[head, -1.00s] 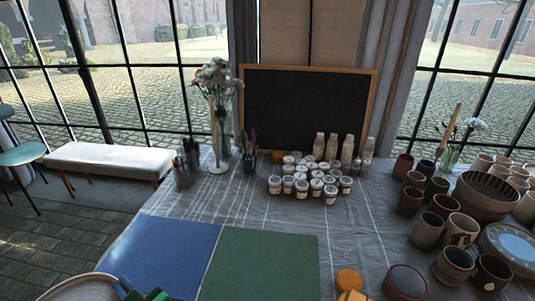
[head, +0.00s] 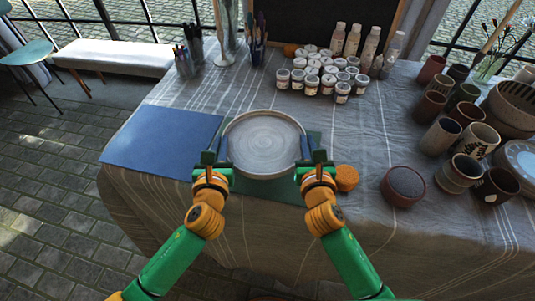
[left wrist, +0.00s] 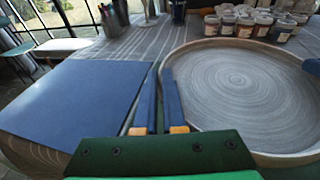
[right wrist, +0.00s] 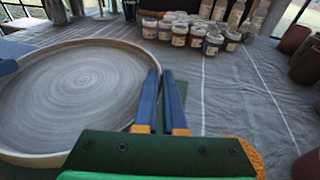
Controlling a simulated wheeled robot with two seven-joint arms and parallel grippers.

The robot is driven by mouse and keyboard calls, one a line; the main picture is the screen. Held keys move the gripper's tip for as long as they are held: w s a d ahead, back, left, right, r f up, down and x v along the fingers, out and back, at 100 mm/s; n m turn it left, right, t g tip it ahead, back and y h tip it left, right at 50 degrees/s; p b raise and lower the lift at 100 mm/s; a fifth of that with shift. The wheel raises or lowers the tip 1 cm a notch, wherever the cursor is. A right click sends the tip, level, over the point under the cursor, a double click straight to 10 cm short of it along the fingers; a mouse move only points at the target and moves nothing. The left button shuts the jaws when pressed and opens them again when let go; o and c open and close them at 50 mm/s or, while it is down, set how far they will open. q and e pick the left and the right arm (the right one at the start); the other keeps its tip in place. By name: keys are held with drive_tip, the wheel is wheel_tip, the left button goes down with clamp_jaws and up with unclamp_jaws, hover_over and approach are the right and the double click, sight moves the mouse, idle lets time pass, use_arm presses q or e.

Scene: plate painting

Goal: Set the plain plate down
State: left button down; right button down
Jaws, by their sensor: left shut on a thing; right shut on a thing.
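The plain plate (head: 263,142) is round and grey-beige with a raised rim and faint swirl lines. It is level over the green mat (head: 314,140), most of which it covers. I cannot tell if it touches the mat. My left gripper (head: 220,150) is shut on the plate's left rim, and my right gripper (head: 306,149) is shut on its right rim. The plate's left side fills the right of the left wrist view (left wrist: 235,85), and its right side fills the left of the right wrist view (right wrist: 75,95). The blue mat (head: 160,140) lies flat and bare to the left.
An orange sponge (head: 346,178) and a dark red round pot (head: 403,186) are right of my right gripper. Several paint jars (head: 325,72) stand behind the plate. Cups crowd the right side. Striped cloth (head: 270,215) is clear in front.

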drive_tip(key=shift+a, duration=0.4)
use_arm(q)
drive_tip(key=shift+f, duration=0.1)
